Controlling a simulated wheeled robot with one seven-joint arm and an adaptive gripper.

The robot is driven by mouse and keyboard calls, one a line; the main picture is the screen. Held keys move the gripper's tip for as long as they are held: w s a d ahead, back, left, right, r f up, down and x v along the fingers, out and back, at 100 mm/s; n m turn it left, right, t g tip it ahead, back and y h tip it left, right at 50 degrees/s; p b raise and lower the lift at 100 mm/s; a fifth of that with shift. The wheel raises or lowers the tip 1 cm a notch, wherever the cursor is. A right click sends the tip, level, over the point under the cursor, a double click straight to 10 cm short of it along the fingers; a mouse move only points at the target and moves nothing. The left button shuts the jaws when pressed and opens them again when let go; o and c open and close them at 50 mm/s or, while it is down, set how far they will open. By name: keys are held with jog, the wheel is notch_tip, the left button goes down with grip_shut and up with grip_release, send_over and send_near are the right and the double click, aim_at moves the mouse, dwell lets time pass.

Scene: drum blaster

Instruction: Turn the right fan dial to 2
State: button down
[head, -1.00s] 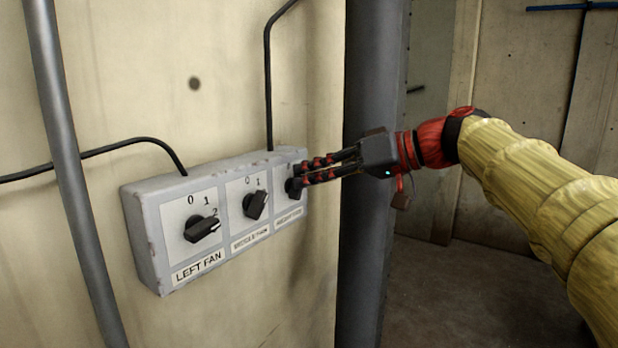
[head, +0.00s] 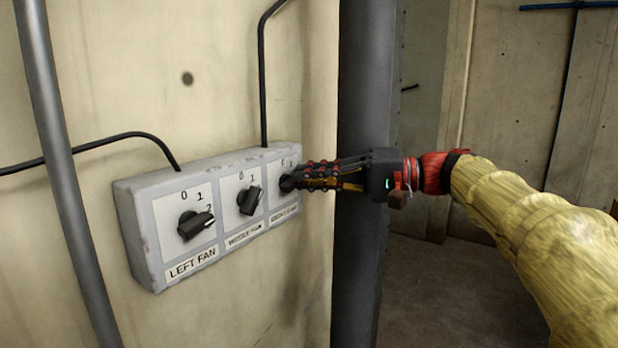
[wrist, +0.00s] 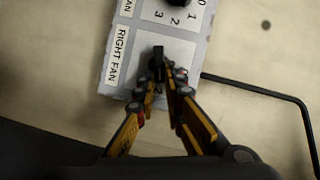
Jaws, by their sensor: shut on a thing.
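A grey control box (head: 128,215) on the wall carries three black dials. The right fan dial (head: 287,184) is at its right end, partly hidden by my gripper (head: 301,180). In the wrist view, the dial (wrist: 158,54) stands between my fingertips (wrist: 160,76), beside the RIGHT FAN label (wrist: 116,55). My gripper is shut on the dial's knob, reaching in from the right.
The left fan dial (head: 195,225) and middle dial (head: 249,201) are to the left, clear of my gripper. A dark pillar (head: 363,90) stands just behind my gripper. A grey pipe (head: 62,150) runs down the wall at left. A black cable (head: 262,75) enters the box top.

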jog(key=shift+f+m, duration=0.15)
jog(key=shift+m, duration=0.45)
jog(key=c, duration=1.9)
grip_release()
jog(key=shift+w, duration=0.1)
jog(key=shift+d, duration=0.1)
jog(key=v, duration=1.2)
jog(key=shift+f, duration=0.25)
